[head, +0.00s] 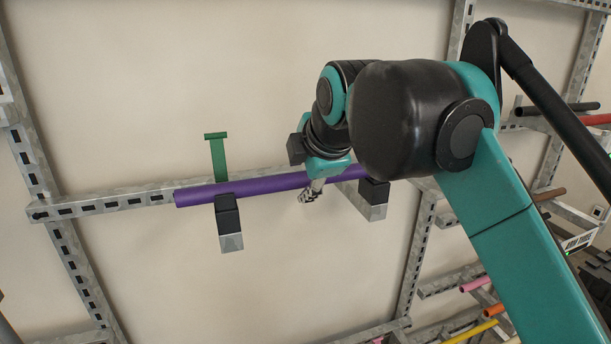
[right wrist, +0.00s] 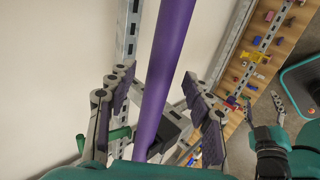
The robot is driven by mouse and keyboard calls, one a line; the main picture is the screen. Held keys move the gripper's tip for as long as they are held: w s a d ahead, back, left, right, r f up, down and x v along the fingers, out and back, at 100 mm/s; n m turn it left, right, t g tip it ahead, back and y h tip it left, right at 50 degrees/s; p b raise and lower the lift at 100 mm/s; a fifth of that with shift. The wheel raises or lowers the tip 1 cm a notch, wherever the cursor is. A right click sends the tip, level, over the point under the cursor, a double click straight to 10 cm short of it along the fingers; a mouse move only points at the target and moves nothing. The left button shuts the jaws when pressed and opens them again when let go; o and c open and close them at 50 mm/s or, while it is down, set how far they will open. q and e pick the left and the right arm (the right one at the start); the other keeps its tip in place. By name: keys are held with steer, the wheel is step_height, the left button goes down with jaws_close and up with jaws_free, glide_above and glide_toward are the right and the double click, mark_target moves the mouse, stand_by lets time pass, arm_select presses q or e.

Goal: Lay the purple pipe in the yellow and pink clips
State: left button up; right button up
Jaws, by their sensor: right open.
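The purple pipe (head: 245,189) lies nearly level across two dark-topped supports on the wall rack. In the right wrist view the pipe (right wrist: 163,70) runs between the two fingers of my right gripper (right wrist: 157,92). The fingers are spread, with a gap on each side of the pipe. In the head view this gripper (head: 312,190) is at the pipe, partly hidden by my arm. A yellow clip-like piece (right wrist: 252,57) shows small on a wooden board in the right wrist view. I cannot clearly pick out the pink clip.
The near support (head: 229,222) and the far support (head: 374,198) stick out from a perforated metal rail (head: 120,201). A green bracket (head: 218,158) rises behind the pipe. Other coloured pipes lie on racks at the right. The wall below the pipe is clear.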

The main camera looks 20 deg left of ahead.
steer(key=shift+w+f, duration=0.1)
steer(key=shift+c, duration=0.2)
jaws_close()
steer(key=shift+r, duration=0.75)
steer(key=w+d+r+p, duration=0.1)
steer(key=d+r+p, duration=0.1)
steer(key=d+r, duration=0.7)
steer(key=shift+w+d+r+p, duration=0.15)
steer(key=shift+d+r+p, duration=0.15)
steer(key=shift+d, duration=0.95)
steer(key=shift+d, duration=0.1)
